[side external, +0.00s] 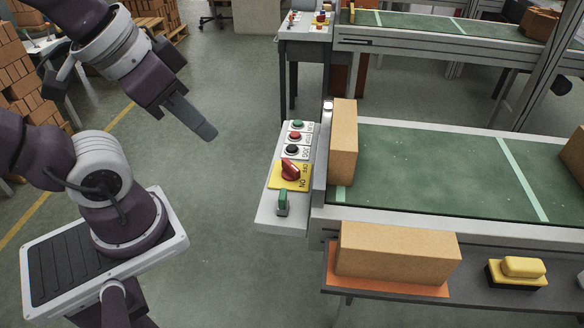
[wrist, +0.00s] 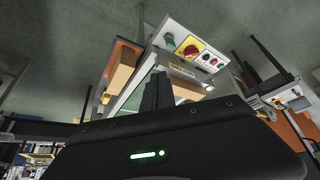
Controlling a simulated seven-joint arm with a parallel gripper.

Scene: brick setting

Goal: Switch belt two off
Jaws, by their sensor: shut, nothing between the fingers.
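A white control panel (side external: 270,208) sits at the left end of the near green belt (side external: 430,170). It carries a red rotary knob (side external: 290,170) on a yellow plate marked ON and OFF; I cannot tell surely which mark the knob points to. Behind the knob are a black button (side external: 292,150), a red button (side external: 295,137) and a green button (side external: 298,125). A green lever (side external: 283,200) stands in front. The panel also shows in the wrist view (wrist: 176,28), with a label too small to read surely. My gripper (side external: 208,133) is shut and empty, left of the panel and apart from it.
A cardboard-coloured box (side external: 343,140) stands on the belt's left end. Another box (side external: 395,255) lies on an orange mat on the front shelf, beside a yellow-topped block (side external: 520,270). A second belt (side external: 480,28) with its own panel (side external: 305,20) is behind. Floor between my arm and the panel is clear.

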